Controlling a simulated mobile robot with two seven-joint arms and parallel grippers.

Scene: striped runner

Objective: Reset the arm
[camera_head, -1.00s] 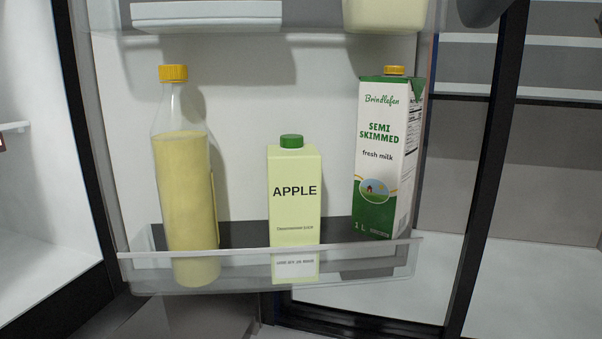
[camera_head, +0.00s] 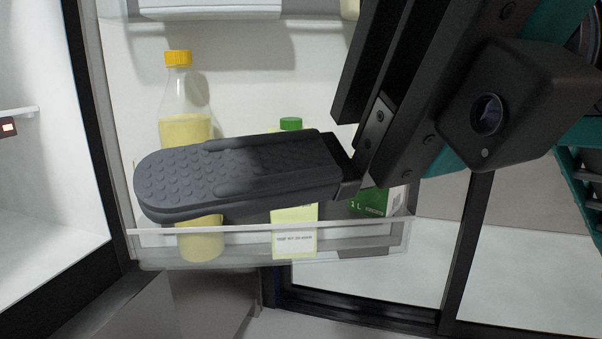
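My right gripper (camera_head: 165,187) reaches in from the upper right, close to the camera. Its dark, bumpy fingers point left across the view, in front of the bottles in the fridge door. The fingers overlap from this angle, so I cannot tell whether they are apart or closed. I see nothing held between them. My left gripper is not in view.
A yellow-capped bottle (camera_head: 185,130), a green-capped apple carton (camera_head: 293,243) and a mostly hidden milk carton (camera_head: 370,204) stand in the clear door shelf (camera_head: 350,240). Dark door frames stand left and right.

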